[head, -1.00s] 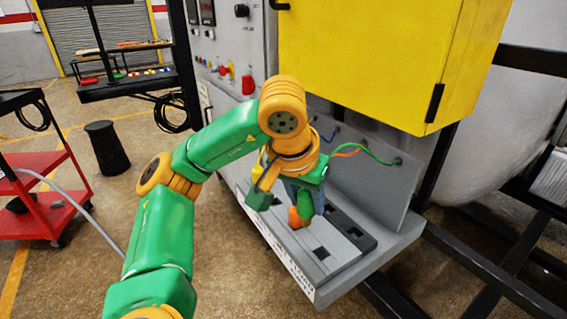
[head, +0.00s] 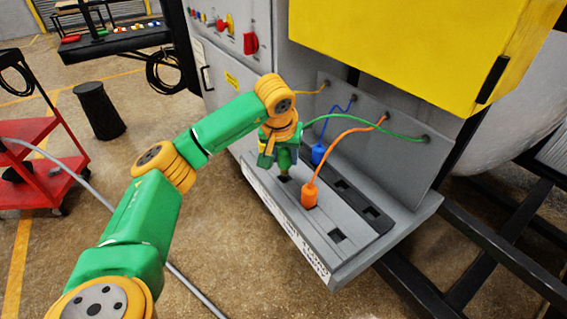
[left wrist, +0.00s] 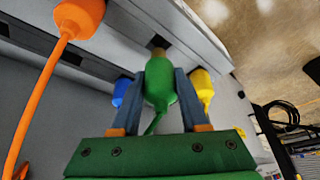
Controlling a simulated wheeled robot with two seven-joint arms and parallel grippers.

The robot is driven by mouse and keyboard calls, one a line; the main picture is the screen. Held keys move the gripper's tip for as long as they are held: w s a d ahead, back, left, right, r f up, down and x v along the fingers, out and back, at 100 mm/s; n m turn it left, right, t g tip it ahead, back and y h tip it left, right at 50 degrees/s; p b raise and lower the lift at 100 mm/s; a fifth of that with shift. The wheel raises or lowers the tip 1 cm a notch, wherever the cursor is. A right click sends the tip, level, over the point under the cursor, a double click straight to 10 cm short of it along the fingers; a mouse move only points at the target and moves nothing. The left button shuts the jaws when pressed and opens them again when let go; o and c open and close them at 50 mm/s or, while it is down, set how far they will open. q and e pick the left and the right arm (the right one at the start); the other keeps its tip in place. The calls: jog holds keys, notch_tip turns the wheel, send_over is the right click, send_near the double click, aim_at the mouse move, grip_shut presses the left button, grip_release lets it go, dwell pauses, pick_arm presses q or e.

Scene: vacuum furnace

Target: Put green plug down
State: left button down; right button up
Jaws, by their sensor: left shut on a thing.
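My left gripper (head: 284,160) is shut on the green plug (left wrist: 160,85), with one blue-grey finger on each side of it. The plug points down at the grey socket shelf (head: 262,187), close to a square hole. In the left wrist view its brown tip is at or just short of that hole; I cannot tell whether it touches. The green cable (head: 372,127) runs from the plug to the back panel. My right gripper is out of view.
An orange plug (head: 309,195) stands in the shelf to the right. A blue plug (head: 318,153) stands behind, and a yellow plug (left wrist: 202,88) shows beside the fingers. Empty square holes (head: 337,236) lie in the shelf. A yellow cabinet (head: 400,50) overhangs it.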

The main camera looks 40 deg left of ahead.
aim_at(285, 168)
pick_arm(q)
notch_tip(285, 168, down, 4)
jog(key=shift+w+r+p, duration=0.15)
jog(key=shift+r+p, duration=0.05)
jog(key=shift+p, duration=0.4)
jog(key=shift+a+f, duration=0.1)
jog(key=shift+f, duration=0.05)
jog(key=shift+f+b, duration=0.25)
jog(key=shift+b, duration=0.1)
jog(key=shift+c, duration=2.1)
grip_release()
